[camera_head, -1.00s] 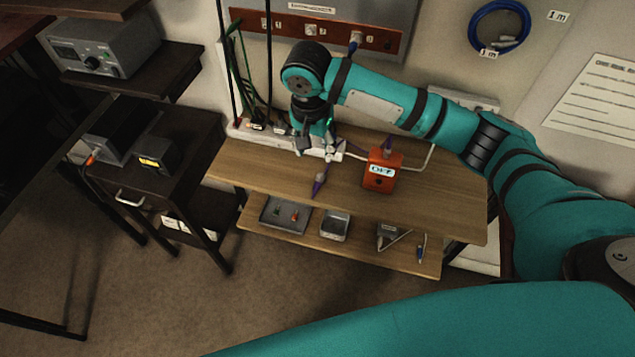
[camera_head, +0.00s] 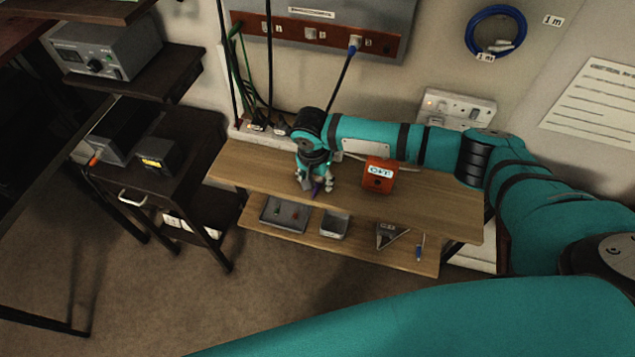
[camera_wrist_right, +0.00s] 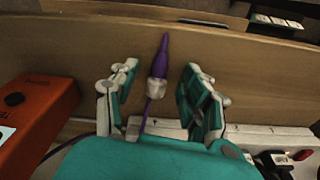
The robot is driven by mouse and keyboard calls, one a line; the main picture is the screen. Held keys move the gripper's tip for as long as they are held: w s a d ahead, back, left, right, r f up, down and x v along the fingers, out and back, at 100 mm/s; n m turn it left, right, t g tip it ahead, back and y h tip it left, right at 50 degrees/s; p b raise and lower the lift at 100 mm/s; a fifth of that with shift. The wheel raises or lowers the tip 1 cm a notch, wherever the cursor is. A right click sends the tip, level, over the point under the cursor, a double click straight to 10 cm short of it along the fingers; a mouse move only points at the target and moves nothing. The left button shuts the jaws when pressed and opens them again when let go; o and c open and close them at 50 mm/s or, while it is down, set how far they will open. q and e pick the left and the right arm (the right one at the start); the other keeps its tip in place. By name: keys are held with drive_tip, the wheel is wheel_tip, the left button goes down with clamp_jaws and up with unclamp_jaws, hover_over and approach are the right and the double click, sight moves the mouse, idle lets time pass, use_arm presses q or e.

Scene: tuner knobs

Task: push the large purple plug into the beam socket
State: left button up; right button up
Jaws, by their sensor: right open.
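The large purple plug (camera_wrist_right: 164,52) lies on the wooden bench top (camera_head: 440,196), with a pale collar and a thin purple lead running back toward my wrist. My right gripper (camera_wrist_right: 160,70) is open above the bench, with one finger on each side of the plug. A gap shows between the plug and both fingers. In the head view my right gripper (camera_head: 316,184) covers most of the plug (camera_head: 318,190). I cannot tell for sure which socket is the beam socket. A brown strip (camera_head: 290,31) with several sockets is on the grey wall panel. My left gripper is not in view.
An orange box (camera_head: 379,175) stands on the bench right of my gripper. A white power strip (camera_head: 243,132) runs along the back. Trays (camera_head: 334,226) sit on the lower shelf. Cords hang at the back left. The bench's right end is clear.

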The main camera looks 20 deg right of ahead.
clamp_jaws()
drive_tip(key=shift+r, duration=0.1)
idle(0.4)
